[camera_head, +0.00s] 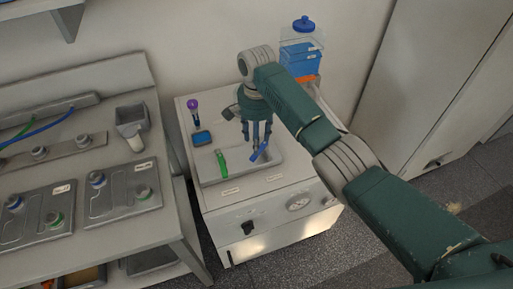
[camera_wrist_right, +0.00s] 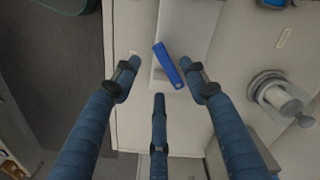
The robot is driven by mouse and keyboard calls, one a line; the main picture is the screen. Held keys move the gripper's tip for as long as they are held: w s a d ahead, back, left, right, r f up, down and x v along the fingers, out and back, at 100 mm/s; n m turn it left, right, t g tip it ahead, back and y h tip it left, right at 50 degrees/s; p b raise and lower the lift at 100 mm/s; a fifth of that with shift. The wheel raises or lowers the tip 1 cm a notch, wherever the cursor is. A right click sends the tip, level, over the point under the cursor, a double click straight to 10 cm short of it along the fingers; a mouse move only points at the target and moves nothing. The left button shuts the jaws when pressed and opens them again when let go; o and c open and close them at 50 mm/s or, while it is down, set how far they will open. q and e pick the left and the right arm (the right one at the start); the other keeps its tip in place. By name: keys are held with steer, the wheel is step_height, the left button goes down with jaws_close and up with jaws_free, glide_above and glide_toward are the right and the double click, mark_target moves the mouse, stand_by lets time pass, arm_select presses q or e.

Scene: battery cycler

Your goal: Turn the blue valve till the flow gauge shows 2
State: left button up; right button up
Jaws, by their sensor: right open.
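The blue valve (camera_head: 259,153) is a flat blue bar handle on the tray-like top of the white cabinet, lying diagonally. In the right wrist view the blue valve (camera_wrist_right: 169,65) shows between and just beyond my fingertips. My right gripper (camera_head: 257,137) is above it, fingers pointing down. Its three fingers (camera_wrist_right: 160,78) are spread open with nothing held; whether one touches the handle I cannot tell. A round gauge (camera_head: 298,202) is on the cabinet's front; its reading is too small to make out. My left gripper is not in view.
A green handle (camera_head: 221,162) is left of the blue valve. A purple-topped tube (camera_head: 193,109) and a small blue-topped block (camera_head: 202,138) stand behind it. A blue container (camera_head: 301,58) is at the back right. A black knob (camera_head: 248,228) is on the front. A bench is left.

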step_height(320, 180, up, 5)
steer(key=shift+r, duration=0.15)
stand_by(0.5)
